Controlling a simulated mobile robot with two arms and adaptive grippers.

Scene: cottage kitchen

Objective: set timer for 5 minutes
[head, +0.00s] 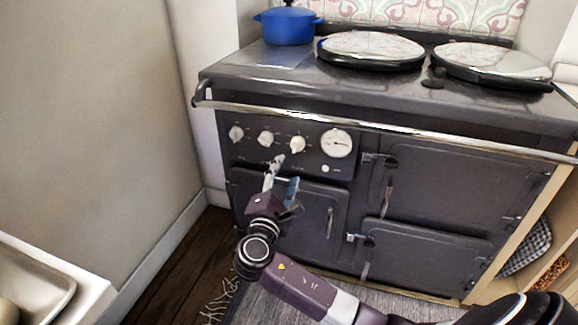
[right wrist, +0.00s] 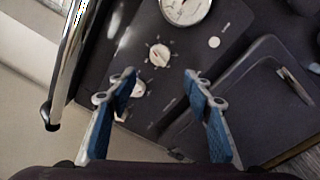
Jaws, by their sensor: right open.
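The dark range cooker (head: 430,165) has a control panel with three pale knobs: a left knob (head: 236,133), a middle knob (head: 266,138) and a right knob (head: 298,144). A round white dial (head: 337,143) sits to their right. I cannot read which of these is the timer. My right gripper (head: 280,173) is open and empty, just below the panel in the head view. In the right wrist view its blue-padded fingers (right wrist: 161,82) point at the panel, with one knob (right wrist: 159,55) showing between and beyond the tips. The left finger partly covers other knobs. My left gripper is out of view.
A chrome rail (head: 380,125) runs across the cooker front above the panel. A blue pot (head: 287,25) and two round hob lids (head: 371,48) are on top. Oven doors (head: 425,245) are shut. A sink (head: 30,285) stands at lower left.

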